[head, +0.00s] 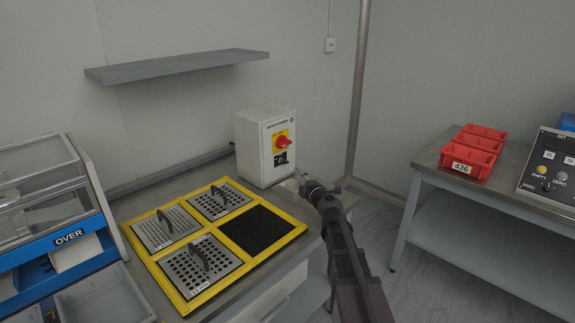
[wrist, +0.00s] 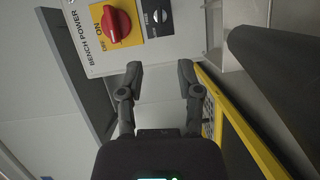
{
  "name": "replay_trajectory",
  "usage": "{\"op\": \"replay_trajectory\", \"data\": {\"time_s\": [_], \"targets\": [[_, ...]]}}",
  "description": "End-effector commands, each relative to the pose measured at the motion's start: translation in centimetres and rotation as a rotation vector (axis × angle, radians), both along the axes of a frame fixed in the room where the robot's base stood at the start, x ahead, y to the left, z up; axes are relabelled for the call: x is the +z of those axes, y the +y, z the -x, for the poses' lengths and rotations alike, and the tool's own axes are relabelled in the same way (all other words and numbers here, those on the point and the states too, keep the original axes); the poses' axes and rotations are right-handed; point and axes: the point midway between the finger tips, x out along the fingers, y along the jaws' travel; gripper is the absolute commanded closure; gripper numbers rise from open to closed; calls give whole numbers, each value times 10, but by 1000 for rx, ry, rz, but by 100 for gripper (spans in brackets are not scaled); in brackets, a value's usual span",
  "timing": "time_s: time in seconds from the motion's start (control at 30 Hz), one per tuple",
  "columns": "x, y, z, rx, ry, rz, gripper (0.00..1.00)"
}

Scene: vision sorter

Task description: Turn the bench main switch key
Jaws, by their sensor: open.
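The white bench power box (head: 252,150) stands at the back right of the bench. Its front has a red rotary knob (head: 283,141) on a yellow ON/OFF plate, with a small dark switch plate (head: 281,159) below it. In the wrist view, the red knob (wrist: 116,26) and the dark plate with a pale round switch (wrist: 158,16) show at the top, beside BENCH POWER lettering. My gripper (wrist: 160,75) is open and empty, apart from the box and facing its front. In the head view, my gripper (head: 304,182) is low at the box's right; its fingers are hard to make out.
A yellow-framed tray (head: 218,233) with several perforated plates and a black square covers the bench's middle. A blue sorter (head: 70,240) stands at left. A grey shelf (head: 180,66) is above. Red bins (head: 472,153) sit on the right table, with a gap between the tables.

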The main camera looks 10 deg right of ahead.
Motion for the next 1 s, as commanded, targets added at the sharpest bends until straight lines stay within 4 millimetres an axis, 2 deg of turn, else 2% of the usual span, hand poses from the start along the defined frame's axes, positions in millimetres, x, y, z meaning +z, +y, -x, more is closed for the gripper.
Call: {"op": "replay_trajectory", "data": {"time_s": [0.27, 0.8, 1.0], "targets": [[-1, 4, -22, 0, 0, 0, 54], [-5, 22, -100, -2, -1, -1, 54], [-6, 27, -122, -4, 0, -1, 54]]}}
